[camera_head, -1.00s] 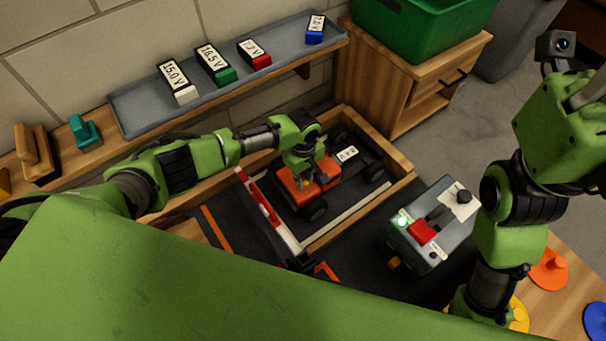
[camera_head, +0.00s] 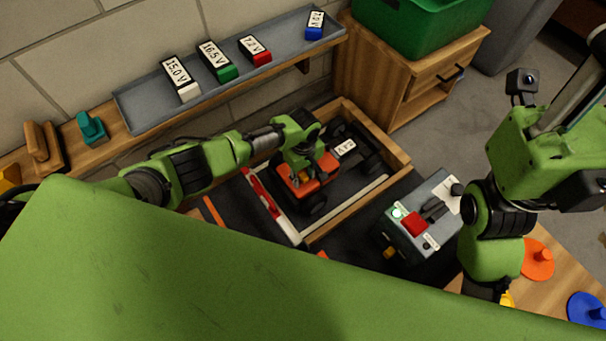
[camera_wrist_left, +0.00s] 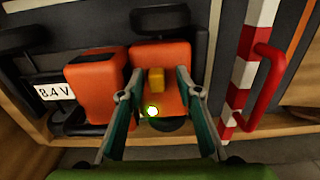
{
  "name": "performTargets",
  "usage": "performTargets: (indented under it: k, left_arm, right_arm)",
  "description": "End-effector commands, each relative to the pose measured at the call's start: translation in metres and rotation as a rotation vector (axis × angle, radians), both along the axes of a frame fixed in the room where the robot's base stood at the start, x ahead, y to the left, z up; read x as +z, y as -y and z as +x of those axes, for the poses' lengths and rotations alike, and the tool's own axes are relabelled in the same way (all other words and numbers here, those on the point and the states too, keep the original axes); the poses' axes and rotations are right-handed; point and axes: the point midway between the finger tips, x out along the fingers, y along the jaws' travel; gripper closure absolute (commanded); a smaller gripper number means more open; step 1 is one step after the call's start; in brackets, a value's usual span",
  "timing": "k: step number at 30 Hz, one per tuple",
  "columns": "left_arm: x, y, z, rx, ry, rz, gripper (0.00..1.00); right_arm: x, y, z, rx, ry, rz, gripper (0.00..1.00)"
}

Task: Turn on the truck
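The truck (camera_head: 318,180) is an orange-bodied vehicle with black wheels and a white label, sitting in a wooden-framed bay. In the left wrist view its orange body (camera_wrist_left: 95,85) shows an 8.4 V label (camera_wrist_left: 54,92) and a small yellow block (camera_wrist_left: 156,80), which looks like a switch. A small yellow-green spot glows just below that block (camera_wrist_left: 152,112). My left gripper (camera_wrist_left: 157,74) is over the truck, its two fingers apart on either side of the yellow block. Whether the fingertips touch the body is unclear. My right arm is at the right of the head view; its fingers do not show.
A red-and-white barrier (camera_wrist_left: 245,60) with a red handle (camera_wrist_left: 268,85) stands beside the truck. A grey box (camera_head: 412,246) with a red button and a lit green lamp is to the right. Several voltage-labelled packs lie on the grey shelf tray (camera_head: 142,112).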

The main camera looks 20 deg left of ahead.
Motion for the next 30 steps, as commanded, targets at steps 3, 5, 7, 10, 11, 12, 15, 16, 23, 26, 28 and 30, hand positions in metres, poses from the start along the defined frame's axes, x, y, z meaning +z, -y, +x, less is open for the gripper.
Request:
performTargets:
  k: [3,5,7,10,11,12,15,16,23,26,28,30]
  left_arm:
    - [0.001,-0.001,0.000,0.001,0.001,0.001,0.68]
    - [0.003,-0.001,0.001,0.000,0.001,0.001,0.68]
    - [0.007,-0.001,0.001,0.001,0.001,0.001,0.68]
    - [0.018,0.000,0.001,0.000,0.002,-0.001,0.68]
    - [0.023,-0.001,0.001,0.001,0.002,-0.001,0.68]
    - [0.029,-0.001,0.001,0.000,0.002,0.000,0.68]
    - [0.048,-0.001,0.001,0.000,0.003,-0.001,0.68]
    - [0.054,-0.001,0.001,0.000,0.004,0.000,0.68]
    - [0.097,0.000,0.001,-0.001,0.003,-0.001,0.68]
    - [0.110,0.000,0.001,-0.001,0.002,-0.001,0.68]
    - [0.115,0.000,0.000,-0.001,0.001,-0.001,0.68]
    - [0.119,0.000,0.000,-0.001,0.000,0.000,0.68]
  right_arm:
    - [0.001,0.000,0.000,0.000,0.000,0.000,0.67]
    - [0.001,0.000,0.000,0.000,0.000,0.000,0.67]
    - [0.001,0.000,0.000,0.000,0.000,0.000,0.67]
    - [0.001,0.000,0.000,0.000,0.000,0.000,0.67]
    - [0.001,0.000,0.000,0.000,0.000,0.000,0.67]
    - [0.000,0.000,0.000,0.000,0.000,0.000,0.67]
    - [0.000,0.000,0.000,0.000,0.000,0.000,0.67]
    - [0.000,0.000,0.000,0.000,0.000,0.000,0.67]
    - [0.000,0.000,0.000,0.000,0.000,0.000,0.67]
    - [0.000,0.000,0.000,0.000,0.000,0.000,0.67]
    - [0.000,0.000,0.000,0.000,0.000,0.000,0.67]
    - [0.000,0.000,0.000,0.000,0.000,0.000,0.67]
